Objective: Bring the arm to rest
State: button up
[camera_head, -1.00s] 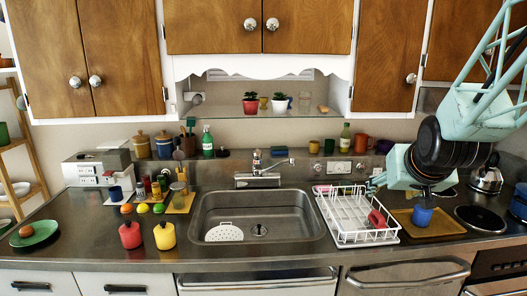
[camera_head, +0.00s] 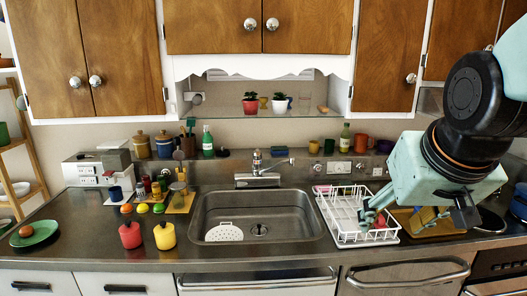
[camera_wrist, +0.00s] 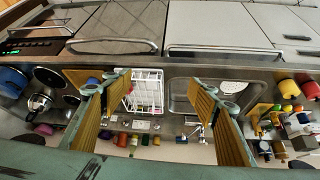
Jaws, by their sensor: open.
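My gripper (camera_head: 400,214) is at the right of the head view, in front of and above the right end of the counter. Its fingers are spread apart with nothing between them. One finger overlaps the right part of the white dish rack (camera_head: 345,222) in the picture; I cannot tell the exact height above it. In the wrist view my gripper (camera_wrist: 160,82) shows both fingers wide apart, with the dish rack (camera_wrist: 146,92) seen below between them. A red item in the rack (camera_head: 381,220) is partly hidden behind the finger.
The sink (camera_head: 257,232) lies left of the rack. The wrist view shows a kettle (camera_wrist: 38,102) and a blue pot (camera_wrist: 12,82). My arm hides much of the hob. The upper cabinets (camera_head: 455,45) are close behind the arm.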

jog(key=s+a+g, duration=0.1)
jog(key=s+a, duration=0.1)
jog(key=s, duration=0.8)
jog(key=s+a+n+g, duration=0.1)
jog(key=s+a, duration=0.2)
jog(key=s, duration=0.8)
jog(key=shift+r+g+y, duration=0.15)
jog(key=shift+g+y, duration=0.15)
jog(key=shift+y, duration=0.1)
jog(key=shift+a, duration=0.1)
